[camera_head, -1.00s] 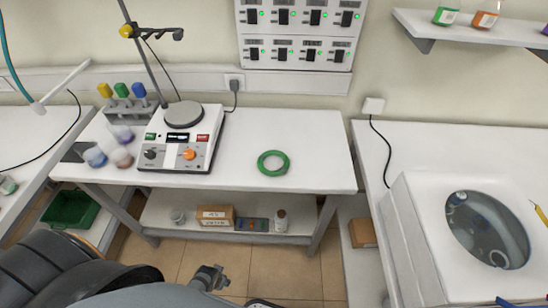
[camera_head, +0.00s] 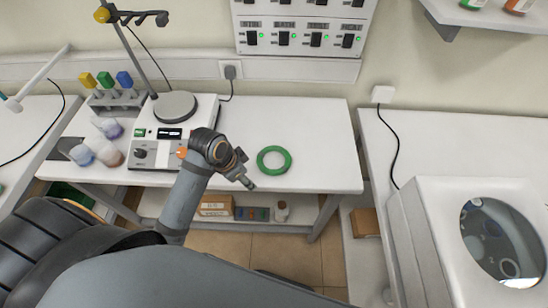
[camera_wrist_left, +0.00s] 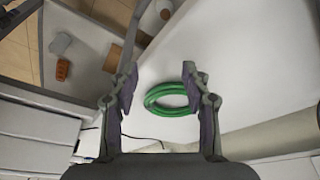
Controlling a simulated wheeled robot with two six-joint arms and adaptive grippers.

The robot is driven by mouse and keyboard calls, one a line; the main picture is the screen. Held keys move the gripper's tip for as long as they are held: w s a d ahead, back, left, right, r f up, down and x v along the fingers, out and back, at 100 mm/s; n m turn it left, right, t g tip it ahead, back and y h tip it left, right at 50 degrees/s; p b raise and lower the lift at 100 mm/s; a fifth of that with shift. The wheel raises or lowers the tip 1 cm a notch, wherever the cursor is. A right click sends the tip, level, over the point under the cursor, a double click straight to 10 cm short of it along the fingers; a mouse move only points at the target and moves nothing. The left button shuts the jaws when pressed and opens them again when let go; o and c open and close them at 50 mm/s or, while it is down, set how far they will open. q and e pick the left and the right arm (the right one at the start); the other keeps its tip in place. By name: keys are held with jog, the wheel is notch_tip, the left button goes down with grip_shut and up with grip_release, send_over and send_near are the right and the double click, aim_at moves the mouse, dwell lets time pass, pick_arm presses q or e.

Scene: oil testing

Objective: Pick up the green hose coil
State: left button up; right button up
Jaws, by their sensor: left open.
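The green hose coil (camera_head: 274,160) lies flat on the white bench, right of the hotplate device. It also shows in the left wrist view (camera_wrist_left: 150,104), beyond and between the fingers of my left gripper. My left gripper (camera_head: 247,182) is near the bench's front edge, just left of the coil and apart from it. In the left wrist view the gripper (camera_wrist_left: 160,85) has its two fingers spread wide with nothing held. My right gripper is not in view.
A hotplate stirrer (camera_head: 176,106) with a stand rod is left of the coil. Flasks (camera_head: 108,127) and colored-cap bottles (camera_head: 106,80) stand further left. A white machine with a round window (camera_head: 480,220) is at right. The bench right of the coil (camera_head: 325,150) is clear.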

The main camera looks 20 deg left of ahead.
aim_at(272, 171)
pick_arm(q)
jog(key=w+d+r+m+g+h, duration=0.2)
jog(key=w+r+m, duration=0.3)
jog(key=r+m, duration=0.25)
jog(key=b+x, duration=0.2)
jog(key=x, duration=0.2)
jog(key=shift+w+d+f, duration=0.1)
jog(key=shift+d+f, duration=0.15)
jog(key=shift+w+d+f, duration=0.1)
jog(key=shift+f, duration=0.25)
jog(key=p+x, duration=0.1)
jog(key=x, duration=0.3)
jog(key=shift+w+f, duration=0.1)
jog(key=shift+w, duration=0.1)
jog(key=shift+w+d+f, duration=0.1)
jog(key=shift+d+f, duration=0.05)
jog(key=shift+f, duration=0.4)
jog(key=c, duration=0.6)
grip_shut()
